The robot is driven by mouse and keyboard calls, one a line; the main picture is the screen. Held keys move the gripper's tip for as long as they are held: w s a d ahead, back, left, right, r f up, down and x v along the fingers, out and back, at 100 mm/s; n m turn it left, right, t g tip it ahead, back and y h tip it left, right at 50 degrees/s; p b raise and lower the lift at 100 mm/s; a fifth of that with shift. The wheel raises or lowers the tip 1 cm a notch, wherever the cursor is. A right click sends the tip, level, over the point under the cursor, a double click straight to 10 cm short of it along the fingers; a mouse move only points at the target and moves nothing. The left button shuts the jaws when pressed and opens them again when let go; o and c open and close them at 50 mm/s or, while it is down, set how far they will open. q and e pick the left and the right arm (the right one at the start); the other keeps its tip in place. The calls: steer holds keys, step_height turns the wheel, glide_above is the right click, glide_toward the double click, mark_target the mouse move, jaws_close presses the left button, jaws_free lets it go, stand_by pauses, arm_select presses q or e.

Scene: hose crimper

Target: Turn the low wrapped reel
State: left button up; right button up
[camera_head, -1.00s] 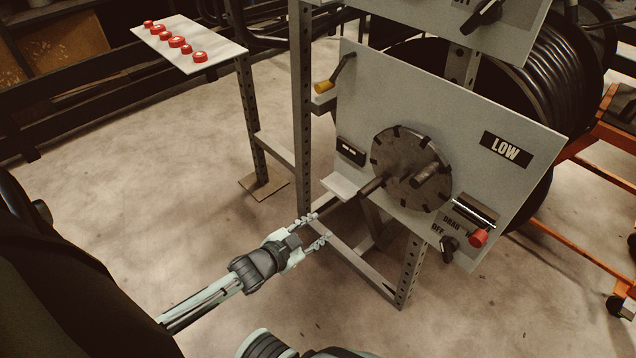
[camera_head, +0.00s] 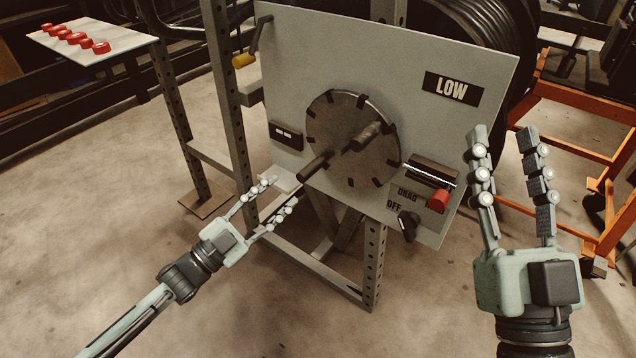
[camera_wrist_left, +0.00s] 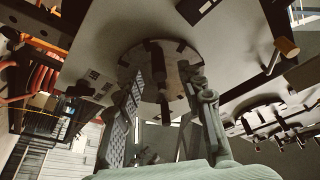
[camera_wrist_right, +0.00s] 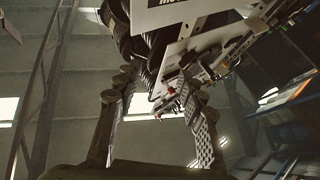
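The low panel (camera_head: 300,60), marked LOW, carries a dark round disc (camera_head: 335,110) with notches around its rim and two peg handles, one at its centre right (camera_head: 366,137) and one at its lower left (camera_head: 312,169). The wrapped reel (camera_head: 490,30) shows behind the panel, mostly hidden by it. My left gripper (camera_head: 283,193) is open and empty, just below and left of the lower peg, apart from it. The disc also shows between its fingers in the left wrist view (camera_wrist_left: 135,65). My right gripper (camera_head: 504,135) is open and empty, fingers up, right of the panel.
A red-ended drag lever (camera_head: 439,198) and a black OFF knob (camera_head: 408,224) sit at the panel's lower right. A yellow-handled crank (camera_head: 244,60) is at its upper left. A shelf (camera_head: 110,42) holds several red caps. An orange cart (camera_head: 590,100) stands at right.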

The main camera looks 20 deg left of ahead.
mark_target(309, 172)
arm_select(q)
steer(key=shift+d+r+m+h, duration=0.15)
steer(key=shift+d+m+h, duration=0.3)
steer(key=shift+h, duration=0.15)
steer(key=b+x, duration=0.1)
steer(key=x, duration=0.6)
steer(key=shift+w+d+r, duration=0.15)
steer(key=shift+w, duration=0.15)
arm_select(e)
steer(key=s+r+t, duration=0.2)
steer(key=r, duration=0.1)
steer(key=s+d+r+y, duration=0.1)
steer(key=shift+s+r+t, duration=0.25)
steer(key=shift+t, duration=0.15)
arm_select(q)
jaws_close()
